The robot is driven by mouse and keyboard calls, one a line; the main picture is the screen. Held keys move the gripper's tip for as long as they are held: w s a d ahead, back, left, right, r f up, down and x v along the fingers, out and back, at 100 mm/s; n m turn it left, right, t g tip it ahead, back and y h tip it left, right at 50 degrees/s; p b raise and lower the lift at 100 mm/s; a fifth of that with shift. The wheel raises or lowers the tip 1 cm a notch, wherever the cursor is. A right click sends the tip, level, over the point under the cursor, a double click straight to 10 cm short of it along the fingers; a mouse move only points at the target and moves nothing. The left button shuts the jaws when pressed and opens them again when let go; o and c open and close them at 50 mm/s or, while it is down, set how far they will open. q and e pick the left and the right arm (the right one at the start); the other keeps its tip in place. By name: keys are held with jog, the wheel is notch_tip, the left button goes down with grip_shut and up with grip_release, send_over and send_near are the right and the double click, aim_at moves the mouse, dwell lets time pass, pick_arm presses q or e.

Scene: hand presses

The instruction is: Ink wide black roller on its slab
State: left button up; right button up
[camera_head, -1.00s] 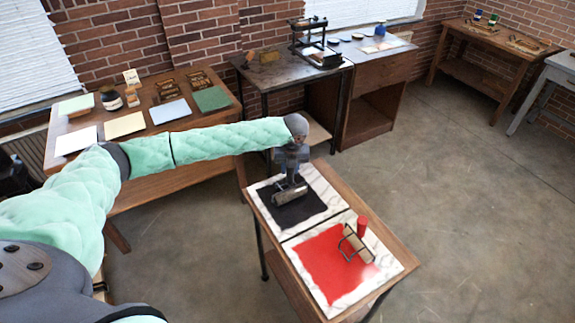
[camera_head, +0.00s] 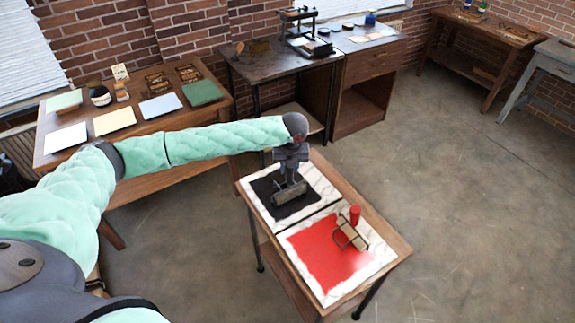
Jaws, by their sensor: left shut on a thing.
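My left gripper (camera_head: 290,166) is shut on the wide black roller (camera_head: 290,193), holding it from above by its handle. The roller is on or just above the black ink patch of the white marbled slab (camera_head: 258,184); whether it touches cannot be told. The black ink (camera_head: 278,204) covers the middle of that slab, partly hidden behind the roller and gripper. My right gripper is not in view.
A red-inked slab (camera_head: 317,261) lies beside it on the same wooden table (camera_head: 383,228), with a red-handled roller (camera_head: 352,230) on it. A bench with paper sheets (camera_head: 115,120) stands left. A press (camera_head: 298,28) stands behind. Floor at right is clear.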

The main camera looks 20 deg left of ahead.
pick_arm(q)
jog(key=shift+s+d, duration=0.1)
jog(key=s+d, duration=0.2)
jog(key=shift+d, duration=0.35)
jog(key=shift+r, duration=0.2)
jog(key=shift+r, duration=2.35)
